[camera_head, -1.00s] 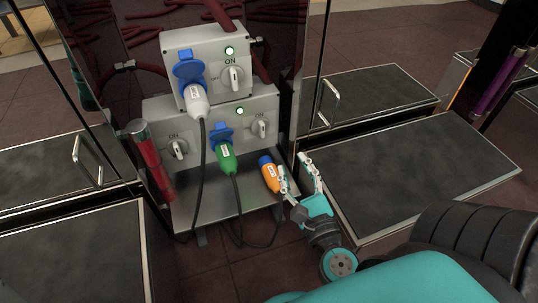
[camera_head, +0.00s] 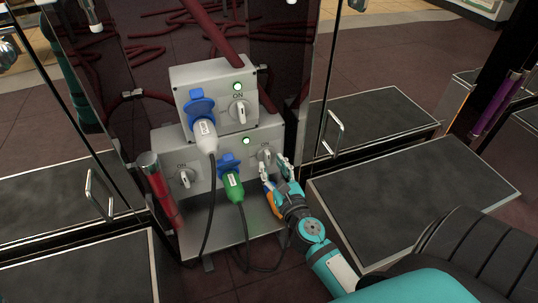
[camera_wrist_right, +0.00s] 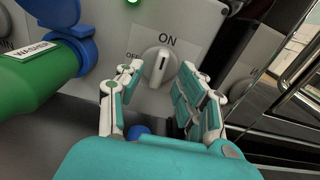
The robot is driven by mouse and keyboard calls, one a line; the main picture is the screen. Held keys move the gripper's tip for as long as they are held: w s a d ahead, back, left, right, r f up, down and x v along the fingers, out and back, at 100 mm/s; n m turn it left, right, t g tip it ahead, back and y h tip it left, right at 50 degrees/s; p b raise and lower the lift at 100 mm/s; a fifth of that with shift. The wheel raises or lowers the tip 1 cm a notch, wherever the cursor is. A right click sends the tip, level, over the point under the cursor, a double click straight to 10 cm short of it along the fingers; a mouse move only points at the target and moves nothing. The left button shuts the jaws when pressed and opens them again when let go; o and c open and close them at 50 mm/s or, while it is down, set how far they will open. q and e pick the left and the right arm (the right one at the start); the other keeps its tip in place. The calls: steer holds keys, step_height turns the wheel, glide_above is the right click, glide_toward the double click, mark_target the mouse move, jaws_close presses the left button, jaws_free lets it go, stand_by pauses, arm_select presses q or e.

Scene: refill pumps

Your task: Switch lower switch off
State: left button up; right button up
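The lower switch (camera_head: 265,153) is a white rotary knob on the right of the lower grey box (camera_head: 205,180). In the right wrist view the knob (camera_wrist_right: 158,65) is upright, its mark pointing to "ON"; "OFF" is printed to its left. A green lamp (camera_head: 246,141) near it is lit. My right gripper (camera_head: 274,163) is at the front of the box. In the right wrist view my right gripper (camera_wrist_right: 161,78) is open, with its fingertips on either side of the knob and slightly below it. Contact cannot be told. My left gripper is not in view.
The upper box (camera_head: 226,77) has its own ON knob (camera_head: 239,111) and a white plug (camera_head: 205,138). A green plug (camera_head: 232,187) sits left of my gripper in the lower box. A red cylinder (camera_head: 161,187) stands at the left. The shelf (camera_head: 205,232) below carries hanging cables.

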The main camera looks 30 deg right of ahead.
mark_target(269, 159)
steer(key=shift+x, duration=1.65)
jaws_close()
